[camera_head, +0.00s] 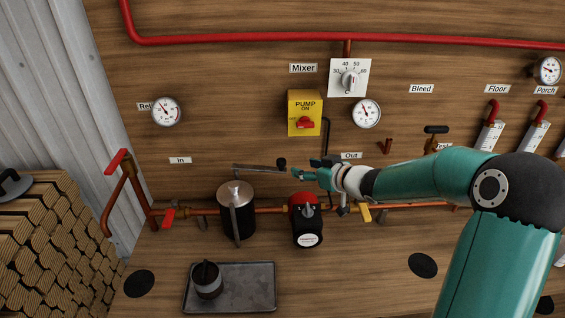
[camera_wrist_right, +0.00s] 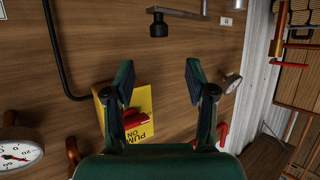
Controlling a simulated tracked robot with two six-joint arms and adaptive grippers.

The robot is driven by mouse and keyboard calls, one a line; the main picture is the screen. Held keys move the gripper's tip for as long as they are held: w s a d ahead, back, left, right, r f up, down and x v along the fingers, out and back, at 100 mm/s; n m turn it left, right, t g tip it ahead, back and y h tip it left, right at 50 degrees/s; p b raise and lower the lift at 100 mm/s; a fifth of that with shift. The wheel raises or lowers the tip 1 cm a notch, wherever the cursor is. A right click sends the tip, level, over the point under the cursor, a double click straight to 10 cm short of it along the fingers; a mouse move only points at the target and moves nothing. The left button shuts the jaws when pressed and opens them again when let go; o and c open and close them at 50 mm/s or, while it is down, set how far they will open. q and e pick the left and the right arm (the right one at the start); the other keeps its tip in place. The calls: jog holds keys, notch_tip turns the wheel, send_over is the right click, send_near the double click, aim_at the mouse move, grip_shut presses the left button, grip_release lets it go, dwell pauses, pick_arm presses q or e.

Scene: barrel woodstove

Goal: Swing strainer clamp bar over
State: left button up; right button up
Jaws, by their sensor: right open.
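The strainer (camera_head: 237,213) is a black upright cylinder with a silver top, set in the copper pipe. The clamp bar (camera_head: 257,168) is a thin grey bar above and behind it, pointing right, with a black knob (camera_head: 281,163) at its right end. In the right wrist view the bar (camera_wrist_right: 184,13) and knob (camera_wrist_right: 159,27) show at the top edge, ahead of the fingers. My right gripper (camera_head: 297,173) is open and empty, just right of the knob; its spread fingers also show in the wrist view (camera_wrist_right: 158,82). I see no contact with the knob. My left gripper is not in view.
A red and black pump (camera_head: 306,220) stands right of the strainer, below my right gripper. The yellow pump switch (camera_head: 305,113) is on the wall above. A grey tray (camera_head: 250,288) holding a dark cup (camera_head: 207,280) lies in front. Firewood (camera_head: 60,235) is stacked at left.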

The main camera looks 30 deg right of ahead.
aim_at(284, 162)
jog(key=p+x, duration=0.1)
jog(key=x, duration=1)
jog(key=shift+w+d+f, duration=0.1)
jog(key=shift+w, duration=0.1)
grip_shut()
